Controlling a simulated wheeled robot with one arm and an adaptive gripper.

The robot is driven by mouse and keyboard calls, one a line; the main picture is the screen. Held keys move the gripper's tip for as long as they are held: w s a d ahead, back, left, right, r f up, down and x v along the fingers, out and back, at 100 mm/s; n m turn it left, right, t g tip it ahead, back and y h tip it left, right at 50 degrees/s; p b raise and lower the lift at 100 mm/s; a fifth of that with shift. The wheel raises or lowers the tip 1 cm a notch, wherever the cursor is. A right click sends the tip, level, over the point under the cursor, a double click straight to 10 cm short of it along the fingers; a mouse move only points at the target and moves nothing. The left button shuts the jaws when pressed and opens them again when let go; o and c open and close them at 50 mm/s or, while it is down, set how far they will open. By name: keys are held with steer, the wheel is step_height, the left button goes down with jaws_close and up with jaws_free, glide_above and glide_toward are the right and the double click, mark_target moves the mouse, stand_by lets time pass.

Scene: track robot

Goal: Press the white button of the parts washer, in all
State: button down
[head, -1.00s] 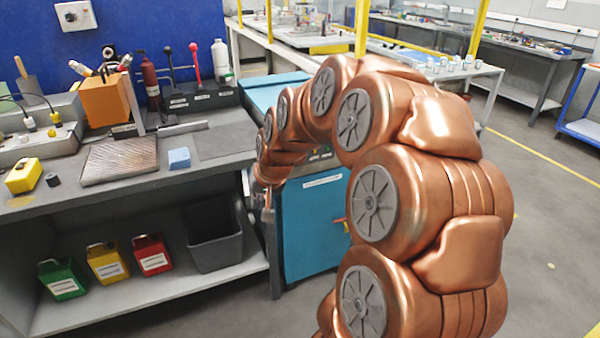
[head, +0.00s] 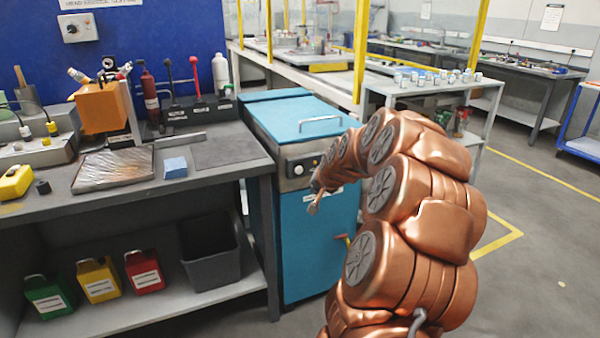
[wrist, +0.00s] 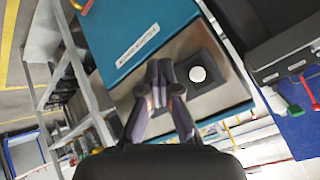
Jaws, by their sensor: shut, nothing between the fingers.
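The parts washer (head: 300,235) is a blue cabinet with a steel control strip, right of the workbench in the head view. Its white button (wrist: 197,74) is a round cap on a dark square plate on the steel panel (wrist: 215,105) in the wrist view. In the head view it is a small pale dot (head: 298,170). My gripper (wrist: 159,68) is shut and empty, with its fingertips left of the button in the wrist view. It also shows in the head view (head: 313,209), low in front of the panel. I cannot tell whether the fingertips touch the washer.
The washer lid (head: 290,117) is closed and carries a metal handle. The grey workbench (head: 215,180) stands close on the left. A white table with small cups (head: 435,78) stands behind to the right. The floor (head: 560,245) at the right is clear.

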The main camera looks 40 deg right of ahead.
mark_target(303, 173)
steer(key=shift+w, duration=0.1)
steer(key=shift+w+d+p, duration=0.4)
steer(key=shift+w+d, duration=0.05)
steer(key=shift+w, duration=0.9)
steer(key=shift+w+d+p, duration=0.35)
steer(key=shift+w+d, duration=0.15)
steer(key=shift+w, duration=0.85)
steer(key=shift+w+d+p, duration=0.4)
steer(key=shift+w+d, duration=0.05)
steer(key=shift+w, duration=0.9)
steer(key=shift+w, duration=0.15)
steer(key=shift+w+d, duration=0.15)
steer(key=shift+w, duration=0.15)
steer(key=shift+w+d, duration=0.15)
steer(key=shift+w, duration=0.2)
steer(key=shift+s, duration=0.15)
steer(key=shift+s+a, duration=0.3)
steer(key=shift+s, duration=0.35)
